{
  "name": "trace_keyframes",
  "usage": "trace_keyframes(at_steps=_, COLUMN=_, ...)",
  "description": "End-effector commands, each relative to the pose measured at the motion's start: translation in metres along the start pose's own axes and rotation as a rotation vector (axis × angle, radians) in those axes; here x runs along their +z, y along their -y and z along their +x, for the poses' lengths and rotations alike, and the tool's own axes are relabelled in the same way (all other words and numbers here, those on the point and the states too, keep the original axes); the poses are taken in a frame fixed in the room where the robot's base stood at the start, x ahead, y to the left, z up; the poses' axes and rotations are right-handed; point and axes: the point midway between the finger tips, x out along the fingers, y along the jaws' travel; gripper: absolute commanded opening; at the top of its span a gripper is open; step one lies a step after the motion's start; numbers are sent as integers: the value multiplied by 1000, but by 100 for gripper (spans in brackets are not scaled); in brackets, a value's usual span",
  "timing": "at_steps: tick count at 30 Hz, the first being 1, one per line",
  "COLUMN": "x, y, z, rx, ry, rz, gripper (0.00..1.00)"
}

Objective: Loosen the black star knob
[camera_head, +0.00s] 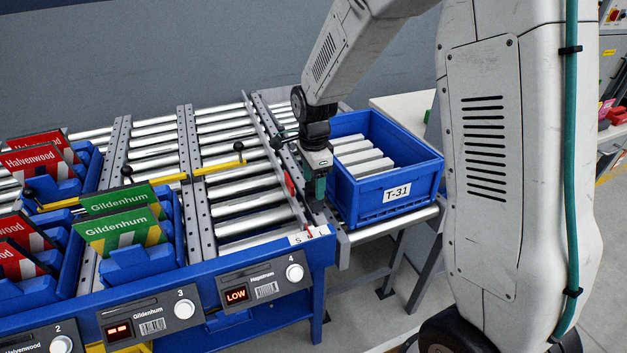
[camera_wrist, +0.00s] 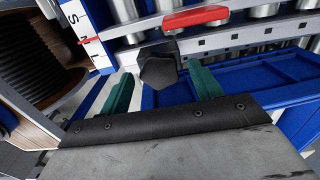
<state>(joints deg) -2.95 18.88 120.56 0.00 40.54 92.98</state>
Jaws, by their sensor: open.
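The black star knob (camera_wrist: 158,68) shows in the wrist view beside a perforated metal rail (camera_wrist: 240,38). My gripper (camera_wrist: 160,78) has its two green fingers apart, one on each side of the knob; I cannot tell whether either touches it. In the head view my gripper (camera_head: 317,190) points down at the right-hand guide rail, next to the blue tote, and the star knob cannot be clearly made out there. A white S-M-L scale (camera_wrist: 86,33) with a red pointer (camera_wrist: 90,41) lies left of the knob in the wrist view.
The blue tote (camera_head: 398,209) labelled T-31 stands close right of my gripper. A red handle (camera_wrist: 196,18) sits on the rail. Roller lanes (camera_head: 235,180) lie left, with yellow bars ending in black balls. Green Gildenhum cards (camera_head: 122,226) stand in bins.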

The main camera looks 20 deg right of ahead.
Motion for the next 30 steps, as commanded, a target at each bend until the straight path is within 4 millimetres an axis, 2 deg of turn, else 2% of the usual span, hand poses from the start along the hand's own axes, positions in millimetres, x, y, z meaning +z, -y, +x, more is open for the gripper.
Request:
trace_keyframes(at_steps=8, x=0, y=0, z=3, rx=0, ry=0, rz=0, gripper=64)
trace_keyframes(at_steps=9, x=0, y=0, z=3, rx=0, ry=0, rz=0, gripper=58)
trace_keyframes(at_steps=13, x=0, y=0, z=3, rx=0, ry=0, rz=0, gripper=22)
trace_keyframes(at_steps=14, x=0, y=0, z=3, rx=0, ry=0, rz=0, gripper=19)
trace_keyframes(at_steps=23, x=0, y=0, z=3, rx=0, ry=0, rz=-24, gripper=20)
trace_keyframes(at_steps=30, x=0, y=0, z=2, rx=0, ry=0, rz=-140, gripper=20)
